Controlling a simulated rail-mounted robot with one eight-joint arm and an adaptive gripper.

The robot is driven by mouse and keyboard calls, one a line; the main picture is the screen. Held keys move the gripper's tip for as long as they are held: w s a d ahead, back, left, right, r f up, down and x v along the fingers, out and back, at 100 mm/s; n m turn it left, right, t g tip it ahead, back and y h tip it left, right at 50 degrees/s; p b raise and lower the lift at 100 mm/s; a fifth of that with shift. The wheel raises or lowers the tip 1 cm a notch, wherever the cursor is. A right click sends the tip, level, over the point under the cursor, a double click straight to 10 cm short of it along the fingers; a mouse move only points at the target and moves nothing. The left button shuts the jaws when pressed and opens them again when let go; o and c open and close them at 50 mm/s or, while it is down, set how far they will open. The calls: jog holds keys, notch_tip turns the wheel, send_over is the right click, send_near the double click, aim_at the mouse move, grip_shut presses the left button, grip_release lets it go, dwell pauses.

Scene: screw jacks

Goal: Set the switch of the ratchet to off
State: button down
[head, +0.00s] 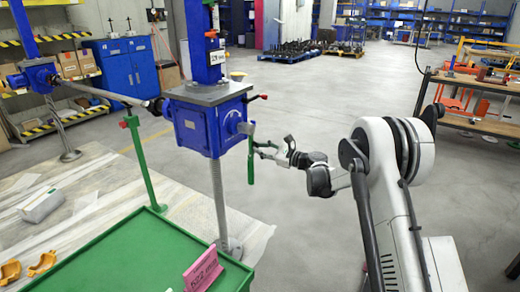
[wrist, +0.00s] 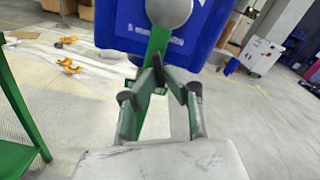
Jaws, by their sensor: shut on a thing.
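The ratchet (head: 251,160) has a green handle that hangs straight down from a grey round head on the right side of the blue screw jack box (head: 205,122). My gripper (head: 262,150) reaches in from the right at the handle's upper part. In the wrist view the green handle (wrist: 157,42) runs down from the grey head between the fingers, and my gripper (wrist: 166,78) is shut on it just below the head. The off switch cannot be made out in either view. The lower handle is partly hidden by the fingers in the wrist view.
A green table (head: 130,255) with a pink sign (head: 203,268) stands in front of the jack. A threaded spindle (head: 219,205) runs down below the box. A second blue jack (head: 38,75) stands at the left. Open floor lies behind my arm.

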jog(key=c, duration=1.8)
grip_release()
jog(key=shift+c, duration=0.2)
jog(key=v, duration=1.2)
jog(key=shift+s+r, duration=0.1)
jog(key=s+d+r+n+g+h+p, duration=0.2)
jog(key=s+r+n+h+p, duration=0.45)
jog(key=s+r, duration=1.2)
jog(key=s+d+n+h+p, duration=0.1)
jog(key=s+d+n+h, duration=0.2)
jog(key=s, duration=0.7)
jog(key=s+d+n+h+p, duration=0.1)
jog(key=s+d+n+h, duration=0.2)
jog(key=s, duration=0.7)
jog(key=s+d+n+h+p, duration=0.2)
jog(key=s+d+n, duration=0.4)
jog(key=s, duration=0.5)
jog(key=shift+h, duration=0.65)
